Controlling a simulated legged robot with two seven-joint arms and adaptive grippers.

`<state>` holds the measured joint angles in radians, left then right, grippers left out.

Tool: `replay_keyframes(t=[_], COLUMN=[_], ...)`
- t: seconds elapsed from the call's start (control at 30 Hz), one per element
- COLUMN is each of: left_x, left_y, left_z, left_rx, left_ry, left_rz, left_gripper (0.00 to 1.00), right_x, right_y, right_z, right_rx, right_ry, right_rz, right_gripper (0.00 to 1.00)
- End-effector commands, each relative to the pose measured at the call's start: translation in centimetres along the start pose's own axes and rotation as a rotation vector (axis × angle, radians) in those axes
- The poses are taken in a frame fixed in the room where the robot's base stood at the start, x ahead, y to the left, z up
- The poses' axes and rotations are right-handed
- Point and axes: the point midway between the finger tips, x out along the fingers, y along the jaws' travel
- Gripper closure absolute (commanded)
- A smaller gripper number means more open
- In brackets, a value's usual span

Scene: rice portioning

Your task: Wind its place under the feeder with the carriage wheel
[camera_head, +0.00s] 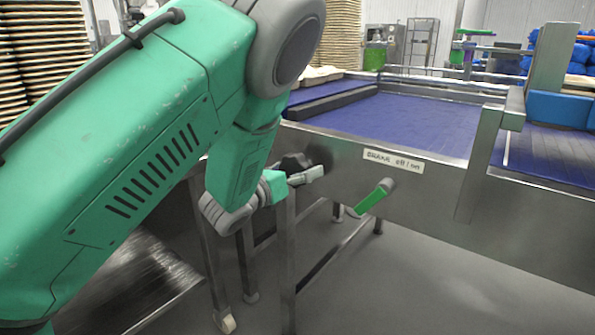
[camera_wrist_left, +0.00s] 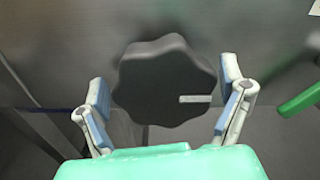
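The carriage wheel (camera_wrist_left: 160,75) is a dark grey, lobed knob on the metal side panel, filling the middle of the left wrist view. A short pale bar marks its face at the right. In the head view the wheel (camera_head: 292,161) is partly hidden behind my left gripper (camera_head: 303,177). In the left wrist view the gripper's pale fingers are spread wide, one on each side of the wheel. I cannot tell whether they touch it. My right gripper is not in view. I cannot tell the feeder for sure.
A green brake lever (camera_head: 372,199) sticks out of the panel right of the wheel, below a label (camera_head: 393,161) reading brake off / set. A blue conveyor belt (camera_head: 400,122) runs above. A metal bracket (camera_head: 487,160) stands further right. A steel surface (camera_head: 140,285) lies below my arm.

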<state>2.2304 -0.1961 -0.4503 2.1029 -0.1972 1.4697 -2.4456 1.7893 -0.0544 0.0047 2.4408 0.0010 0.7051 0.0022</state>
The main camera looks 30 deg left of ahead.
Motion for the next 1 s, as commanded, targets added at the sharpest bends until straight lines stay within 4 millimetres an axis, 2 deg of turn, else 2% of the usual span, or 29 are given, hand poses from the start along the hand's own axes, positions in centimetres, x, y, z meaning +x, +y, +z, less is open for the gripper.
replay_keyframes(t=[0.03,0.1,0.13,0.57,1.0], left_x=[0.0,0.0,0.0,-0.1,-0.1], left_y=[-0.1,0.0,0.0,0.0,0.0], left_z=[0.0,0.0,0.0,0.1,0.2], left_rx=[0.000,0.000,0.000,-0.057,-0.403], left_ry=[0.000,0.000,0.000,0.001,-0.001], left_rz=[-0.001,0.000,0.001,0.000,0.002], left_gripper=[0.29,0.53,0.58,0.58,0.58], right_x=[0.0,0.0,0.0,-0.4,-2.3], right_y=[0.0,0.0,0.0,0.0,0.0], right_z=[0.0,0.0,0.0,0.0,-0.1], right_rx=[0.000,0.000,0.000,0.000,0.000], right_ry=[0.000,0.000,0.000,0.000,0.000], right_rz=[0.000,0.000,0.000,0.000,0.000], right_gripper=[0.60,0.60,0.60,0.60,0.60])
